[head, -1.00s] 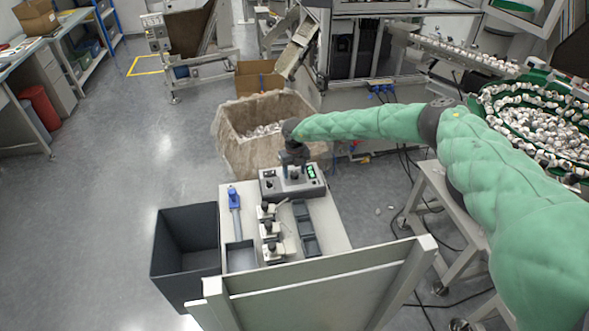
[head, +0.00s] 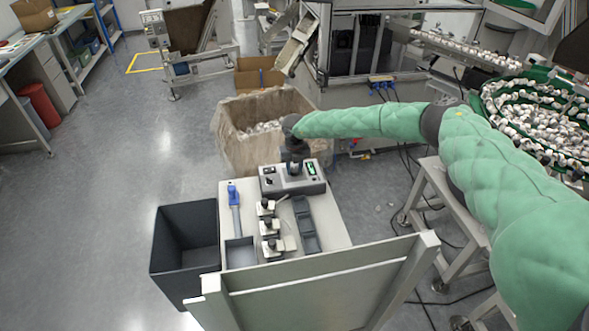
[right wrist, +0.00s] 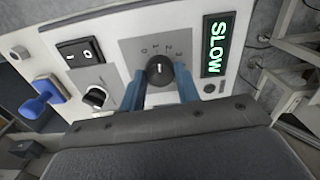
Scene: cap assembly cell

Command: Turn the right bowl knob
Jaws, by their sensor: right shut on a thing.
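The control box (head: 312,187) stands at the far end of the small table in the head view. In the right wrist view its panel (right wrist: 125,47) shows a round black knob (right wrist: 160,67) beside a lit green display (right wrist: 217,46) reading SLOW. The knob's white mark points roughly up in the picture. My right gripper (right wrist: 163,78) is shut on this knob, one blue finger on each side. It also shows from above in the head view (head: 294,168). A second black knob (right wrist: 97,96) sits to the left, free. My left gripper is not in view.
A black rocker switch (right wrist: 79,53) and a blue part (right wrist: 42,97) lie left of the held knob. On the table (head: 335,228) are several small fixtures (head: 269,227) and dark trays (head: 305,222). A dark bin (head: 186,240) stands left; a large worn container (head: 235,150) is behind.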

